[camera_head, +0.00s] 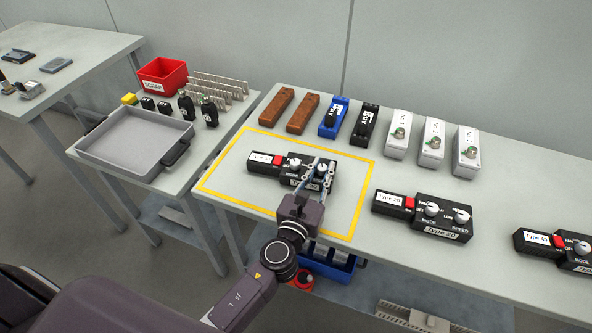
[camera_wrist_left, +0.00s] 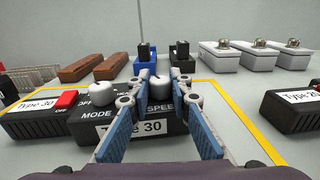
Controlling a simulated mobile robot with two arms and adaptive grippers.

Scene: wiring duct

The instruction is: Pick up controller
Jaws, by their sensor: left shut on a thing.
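A black controller (camera_head: 262,168) labelled Type 30, with a red switch and white knobs, lies inside the yellow rectangle on the long table. It also shows in the left wrist view (camera_wrist_left: 75,128). My left gripper (camera_head: 319,169) comes from the front and is shut on the controller at its right-hand knob; its two blue-padded fingers (camera_wrist_left: 158,107) stand either side of that white knob. The controller appears to rest on the table. Part of its right end is hidden by the fingers. My right gripper is not in view.
A Type 20 controller (camera_head: 422,216) and another controller (camera_head: 555,248) lie to the right. Brown, blue, black and white boxes (camera_head: 431,143) line the back. A grey tray (camera_head: 134,171) and a red scrap bin (camera_head: 161,77) stand on the left table. Bare table lies around the controller.

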